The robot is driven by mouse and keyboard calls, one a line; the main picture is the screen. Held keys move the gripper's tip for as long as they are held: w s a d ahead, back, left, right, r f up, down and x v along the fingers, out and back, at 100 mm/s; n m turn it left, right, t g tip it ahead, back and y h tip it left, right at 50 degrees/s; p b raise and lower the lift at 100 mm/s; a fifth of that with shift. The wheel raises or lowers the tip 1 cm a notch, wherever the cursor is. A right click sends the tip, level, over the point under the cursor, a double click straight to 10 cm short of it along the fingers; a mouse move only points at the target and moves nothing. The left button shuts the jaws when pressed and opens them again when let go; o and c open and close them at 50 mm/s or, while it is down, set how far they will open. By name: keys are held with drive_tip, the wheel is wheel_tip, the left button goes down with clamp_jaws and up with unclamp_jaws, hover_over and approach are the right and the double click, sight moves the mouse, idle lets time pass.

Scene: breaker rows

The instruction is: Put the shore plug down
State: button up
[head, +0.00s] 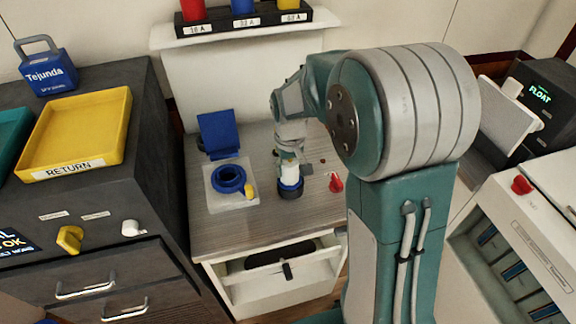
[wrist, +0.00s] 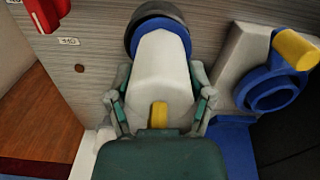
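The shore plug (head: 290,178) has a white body, a blue collar and a dark end. In the head view it is upright, dark end down, at the wooden counter top (head: 245,232); I cannot tell whether it touches. My gripper (wrist: 160,98) has a finger on each side of the plug's white body (wrist: 160,72) in the wrist view and looks shut on it. A yellow tab shows on the plug near my palm. The round blue inlet (head: 229,179) with its raised blue lid (head: 219,135) is just left of the plug, apart from it.
A red knob (head: 336,183) is on the counter right of the plug. The yellow RETURN tray (head: 78,134) and a blue padlock-shaped block (head: 47,70) sit on the dark cabinet at left. A rack with red, blue and yellow pieces (head: 244,22) is behind. The counter front is clear.

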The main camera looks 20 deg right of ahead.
drive_tip(key=shift+o, duration=1)
drive_tip(key=shift+d, duration=0.3)
drive_tip(key=shift+a, duration=0.15)
drive_tip(key=shift+a+r, duration=0.1)
drive_tip(key=shift+r, duration=0.3)
wheel_tip(320, 180, up, 12)
drive_tip(key=shift+f, duration=0.1)
drive_tip(key=s+r+m+t, duration=0.1)
drive_tip(key=s+r+t, duration=0.2)
drive_tip(key=s, duration=1.8)
drive_tip(key=t, duration=0.2)
drive_tip(key=shift+m+t, duration=0.3)
drive_tip(key=shift+m, duration=0.1)
